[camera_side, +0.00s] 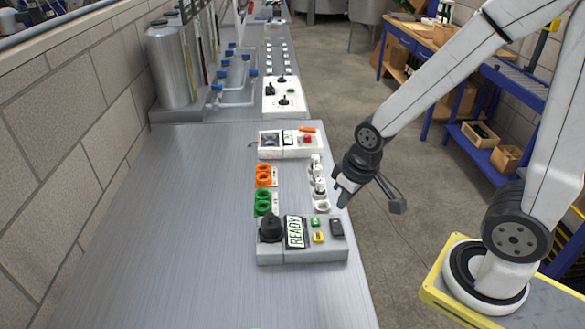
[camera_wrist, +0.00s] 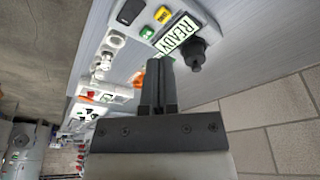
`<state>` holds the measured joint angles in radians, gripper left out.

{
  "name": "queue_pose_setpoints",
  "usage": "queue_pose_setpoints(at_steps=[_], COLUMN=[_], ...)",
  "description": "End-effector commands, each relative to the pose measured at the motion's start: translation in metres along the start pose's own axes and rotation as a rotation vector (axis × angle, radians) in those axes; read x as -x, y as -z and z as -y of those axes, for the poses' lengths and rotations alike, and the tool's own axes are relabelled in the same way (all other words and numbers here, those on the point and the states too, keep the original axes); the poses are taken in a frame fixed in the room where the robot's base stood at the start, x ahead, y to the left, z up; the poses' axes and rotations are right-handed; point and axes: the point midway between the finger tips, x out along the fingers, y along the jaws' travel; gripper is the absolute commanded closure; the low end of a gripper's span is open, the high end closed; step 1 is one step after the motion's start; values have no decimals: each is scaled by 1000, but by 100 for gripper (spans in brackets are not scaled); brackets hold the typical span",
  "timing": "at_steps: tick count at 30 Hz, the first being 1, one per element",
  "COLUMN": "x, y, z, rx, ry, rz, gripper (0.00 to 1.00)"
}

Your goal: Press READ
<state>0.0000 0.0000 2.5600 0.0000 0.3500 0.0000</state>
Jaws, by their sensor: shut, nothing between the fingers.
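A grey instrument box (camera_side: 300,254) sits near the front of the steel bench. It carries a black knob (camera_side: 271,227), a display reading READY (camera_side: 295,231), a green button (camera_side: 315,222), a yellow button (camera_side: 318,237) and a black switch (camera_side: 337,228). The button labels are too small to read. In the wrist view the green button (camera_wrist: 147,33) and yellow button (camera_wrist: 162,14) lie beyond my fingertips. My gripper (camera_side: 342,202) is shut and empty, behind the box near the bench's right edge, apart from the buttons. Its fingers (camera_wrist: 158,63) show together in the wrist view.
Orange rings (camera_side: 263,176) and green rings (camera_side: 263,203) stand behind the knob. White fittings (camera_side: 320,187) stand close left of my gripper. A white device (camera_side: 290,152) lies further back. The bench's left side (camera_side: 160,230) is clear; a block wall bounds it.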

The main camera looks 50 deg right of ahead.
Motion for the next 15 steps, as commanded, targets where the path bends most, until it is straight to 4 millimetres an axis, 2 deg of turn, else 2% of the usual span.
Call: queue_pose_setpoints(at_steps=[8, 15], x=[-1, -6], y=[0, -3], z=[0, -3], rx=[-32, -251], ry=[4, 30], rz=[7, 53], gripper=[100, 100])
